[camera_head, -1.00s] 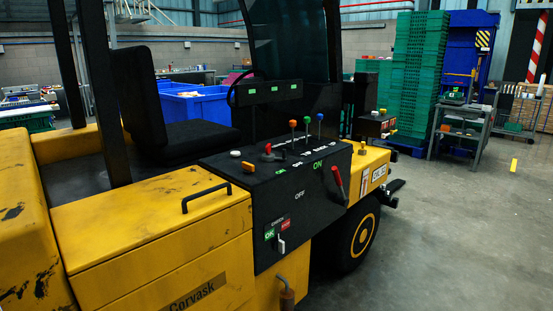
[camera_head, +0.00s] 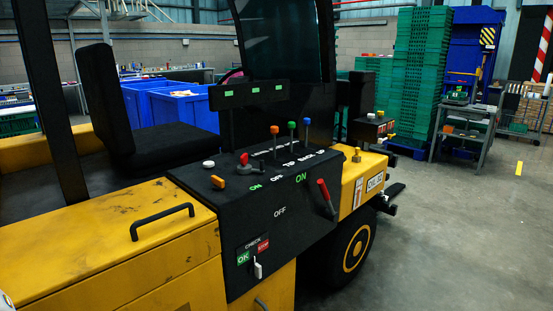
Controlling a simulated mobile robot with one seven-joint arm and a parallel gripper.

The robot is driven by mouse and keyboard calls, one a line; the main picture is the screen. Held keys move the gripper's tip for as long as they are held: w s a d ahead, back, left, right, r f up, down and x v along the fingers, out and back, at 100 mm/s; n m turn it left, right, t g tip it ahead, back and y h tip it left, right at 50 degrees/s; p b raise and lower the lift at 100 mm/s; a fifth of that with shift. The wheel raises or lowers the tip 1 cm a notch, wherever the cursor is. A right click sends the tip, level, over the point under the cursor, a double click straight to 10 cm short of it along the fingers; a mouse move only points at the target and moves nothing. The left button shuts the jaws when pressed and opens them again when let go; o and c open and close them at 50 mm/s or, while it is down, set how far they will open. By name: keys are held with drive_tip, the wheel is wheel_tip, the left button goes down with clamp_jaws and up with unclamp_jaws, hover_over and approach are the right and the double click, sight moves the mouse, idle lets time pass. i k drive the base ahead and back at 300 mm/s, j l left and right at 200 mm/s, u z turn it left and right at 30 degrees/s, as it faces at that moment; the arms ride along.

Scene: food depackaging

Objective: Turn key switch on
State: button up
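A yellow forklift-like vehicle (camera_head: 165,250) carries a black control panel (camera_head: 235,215). An orange switch (camera_head: 217,181) sits at the panel's left top, near small ON and OFF labels. A red lever (camera_head: 326,195) on the right slope stands beside larger ON and OFF labels. A white switch (camera_head: 258,269) is on the front face, under CHECK, by green OK and red STOP labels. I cannot tell for sure which one is the key switch. My gripper is not clearly in view.
Orange, green and blue knobbed levers (camera_head: 291,130) rise from the panel's back. A black handle (camera_head: 172,219) is on the yellow cover. Blue bins (camera_head: 183,105), green crate stacks (camera_head: 415,75) and a grey cart (camera_head: 465,130) stand behind. The floor (camera_head: 460,240) at right is clear.

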sight(248, 169)
drive_tip(key=i+l, duration=0.45)
drive_tip(key=i+l+z, duration=0.1)
drive_tip(key=i+l, duration=0.35)
drive_tip(key=i, duration=0.2)
drive_tip(key=i+l, duration=0.4)
drive_tip(key=i, duration=0.15)
